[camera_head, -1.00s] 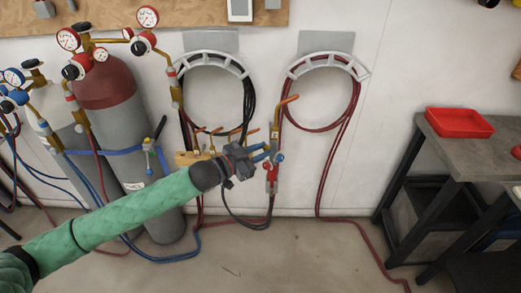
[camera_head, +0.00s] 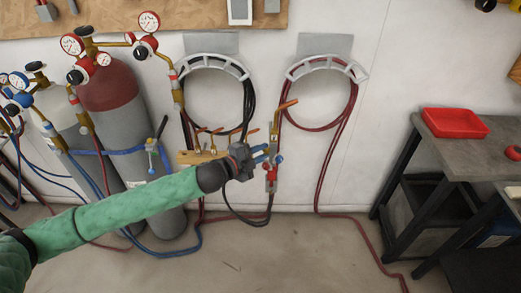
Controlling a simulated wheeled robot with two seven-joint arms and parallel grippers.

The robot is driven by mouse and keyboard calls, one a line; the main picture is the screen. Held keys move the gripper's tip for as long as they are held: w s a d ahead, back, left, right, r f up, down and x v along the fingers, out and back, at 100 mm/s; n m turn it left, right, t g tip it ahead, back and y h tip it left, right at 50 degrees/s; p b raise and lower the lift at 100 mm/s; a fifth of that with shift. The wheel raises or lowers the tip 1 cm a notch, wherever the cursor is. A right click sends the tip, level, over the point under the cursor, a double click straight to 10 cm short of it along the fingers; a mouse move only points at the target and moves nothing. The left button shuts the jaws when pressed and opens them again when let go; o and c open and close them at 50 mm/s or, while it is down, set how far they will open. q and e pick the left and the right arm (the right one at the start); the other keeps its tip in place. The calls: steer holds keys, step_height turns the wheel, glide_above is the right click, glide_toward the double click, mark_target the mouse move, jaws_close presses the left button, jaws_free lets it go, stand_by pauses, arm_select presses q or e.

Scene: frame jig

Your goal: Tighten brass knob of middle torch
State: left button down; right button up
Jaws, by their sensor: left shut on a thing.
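A torch (camera_head: 271,179) with a red and silver body, a blue knob and a brass tip pointing up and right is in front of the wall, right of centre. My left gripper (camera_head: 266,154), with blue fingers, is shut at the upper body of this torch. The fingers hide the gripped part, so I cannot tell which knob or part is between them. More brass torch tips (camera_head: 202,135) stand at a tan holder (camera_head: 193,158) left of the gripper, partly hidden by my arm. My right gripper is out of view.
Gas cylinders with gauges, one with a maroon top (camera_head: 107,84), stand at the left. Black hose (camera_head: 247,108) and red hose (camera_head: 350,105) hang on wall racks; hoses trail on the floor. A workbench (camera_head: 470,150) with a red tray (camera_head: 430,125) stands right.

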arm_select(q)
steer(key=shift+r+m+p, duration=0.1)
steer(key=shift+m+p, duration=0.2)
steer(key=shift+m, duration=0.5)
steer(key=shift+s+d+m+t+y+p, duration=0.1)
steer(key=shift+m+t+y+p, duration=0.45)
steer(key=shift+m, duration=1.25)
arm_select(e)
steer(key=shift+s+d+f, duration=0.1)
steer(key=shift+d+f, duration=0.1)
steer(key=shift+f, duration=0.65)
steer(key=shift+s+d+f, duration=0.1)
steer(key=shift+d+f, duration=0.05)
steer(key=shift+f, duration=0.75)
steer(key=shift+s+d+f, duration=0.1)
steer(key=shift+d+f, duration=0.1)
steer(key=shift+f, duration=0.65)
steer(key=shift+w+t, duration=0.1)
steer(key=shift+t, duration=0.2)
arm_select(q)
steer(key=c, duration=1.3)
jaws_free()
steer(key=shift+o, duration=0.2)
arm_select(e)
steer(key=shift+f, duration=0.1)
